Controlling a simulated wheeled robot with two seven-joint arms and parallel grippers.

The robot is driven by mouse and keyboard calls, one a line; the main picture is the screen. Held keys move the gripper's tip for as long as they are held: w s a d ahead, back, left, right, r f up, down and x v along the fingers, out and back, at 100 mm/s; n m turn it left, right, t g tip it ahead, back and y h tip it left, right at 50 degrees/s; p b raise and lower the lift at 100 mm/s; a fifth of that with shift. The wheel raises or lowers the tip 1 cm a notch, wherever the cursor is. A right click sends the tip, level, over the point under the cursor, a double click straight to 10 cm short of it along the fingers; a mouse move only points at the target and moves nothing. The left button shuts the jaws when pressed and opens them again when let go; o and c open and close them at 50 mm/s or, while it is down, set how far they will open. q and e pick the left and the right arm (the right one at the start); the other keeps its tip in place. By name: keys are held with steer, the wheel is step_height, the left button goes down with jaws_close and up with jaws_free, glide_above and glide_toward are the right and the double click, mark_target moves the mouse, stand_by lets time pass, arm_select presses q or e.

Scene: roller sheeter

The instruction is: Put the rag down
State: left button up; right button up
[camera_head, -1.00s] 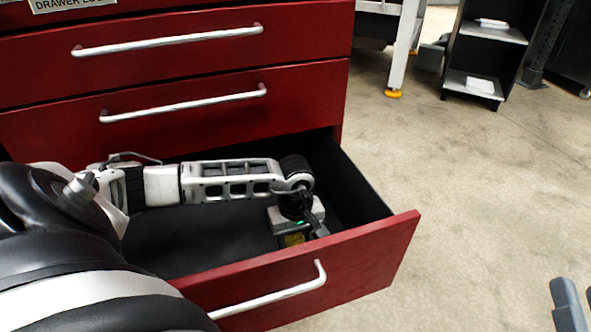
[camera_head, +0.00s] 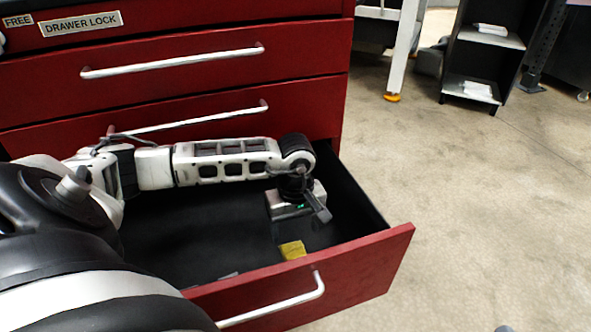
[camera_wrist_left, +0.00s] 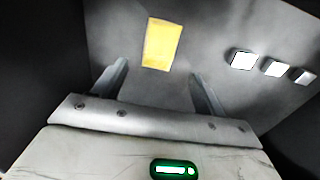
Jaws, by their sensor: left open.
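The yellow rag (camera_head: 292,250) lies on the dark floor of the open red drawer (camera_head: 345,262), close to its front panel. My left gripper (camera_head: 303,222) is inside the drawer, just above and behind the rag. In the left wrist view the rag (camera_wrist_left: 162,44) lies beyond the spread fingers of my left gripper (camera_wrist_left: 160,84), with nothing between them. The fingers are open and apart from the rag. Of my right arm, only small grey tips may show at the bottom right edge of the head view.
Small pale squares (camera_wrist_left: 243,60) show beside the rag in the left wrist view. Closed drawers with silver handles (camera_head: 175,60) stand above the open one. A black shelf unit (camera_head: 487,45) is at the back right. The concrete floor right of the drawer is clear.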

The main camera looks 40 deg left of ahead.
arm_select(q)
steer(key=shift+r+p, duration=0.45)
steer(key=shift+r, duration=1.6)
